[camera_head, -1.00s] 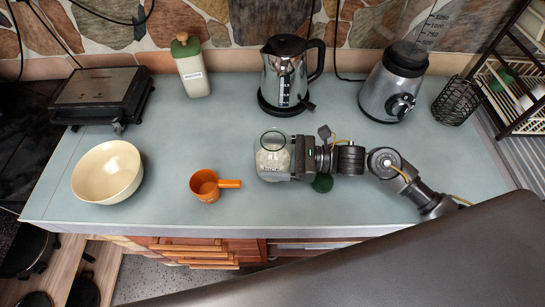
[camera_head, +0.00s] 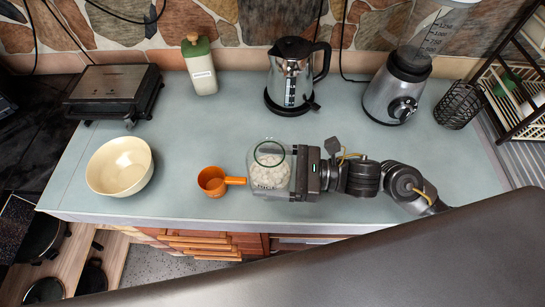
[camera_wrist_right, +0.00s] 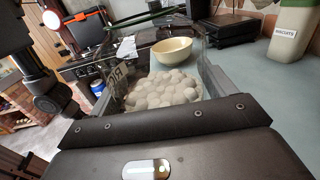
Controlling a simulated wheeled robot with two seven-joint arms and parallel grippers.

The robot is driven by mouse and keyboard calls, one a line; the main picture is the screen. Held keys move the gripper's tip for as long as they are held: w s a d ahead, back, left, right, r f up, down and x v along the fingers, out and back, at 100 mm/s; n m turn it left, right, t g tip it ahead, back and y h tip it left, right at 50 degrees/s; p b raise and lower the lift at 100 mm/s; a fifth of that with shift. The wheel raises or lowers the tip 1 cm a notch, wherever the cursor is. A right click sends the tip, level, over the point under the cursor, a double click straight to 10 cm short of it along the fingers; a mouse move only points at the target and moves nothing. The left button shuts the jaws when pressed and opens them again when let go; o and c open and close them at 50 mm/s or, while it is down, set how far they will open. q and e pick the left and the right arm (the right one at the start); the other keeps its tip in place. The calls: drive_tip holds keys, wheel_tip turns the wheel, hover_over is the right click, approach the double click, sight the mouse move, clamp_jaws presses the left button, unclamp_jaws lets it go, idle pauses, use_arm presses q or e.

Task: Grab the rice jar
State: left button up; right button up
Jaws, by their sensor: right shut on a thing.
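The rice jar (camera_head: 270,178) is a clear glass jar with a round green-edged top and whitish contents, in the middle of the head view near the counter's front. My right gripper (camera_head: 284,172) comes from the right and is shut on it, with a finger on each side. The jar looks upright and seems held above the counter; the gap under it is hidden. In the right wrist view, the jar (camera_wrist_right: 165,92) fills the space before the gripper, with dark lettering on its left side. My left gripper is not in view.
An orange cup (camera_head: 212,181) stands just left of the jar, its handle towards it. A cream bowl (camera_head: 121,166) is farther left. A kettle (camera_head: 291,78), a biscuits canister (camera_head: 200,70), a grill (camera_head: 113,92) and a blender (camera_head: 397,92) stand behind. The counter (camera_head: 210,130) between is clear.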

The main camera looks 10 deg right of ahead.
sight(270, 168)
drive_tip(key=shift+s+a+r, duration=0.35)
drive_tip(key=shift+s, duration=0.4)
drive_tip(key=shift+s+a+r, duration=0.3)
drive_tip(key=shift+s+r, duration=0.1)
drive_tip(key=shift+s, duration=0.3)
drive_tip(key=shift+s+a+r, duration=0.35)
drive_tip(key=shift+s, duration=0.4)
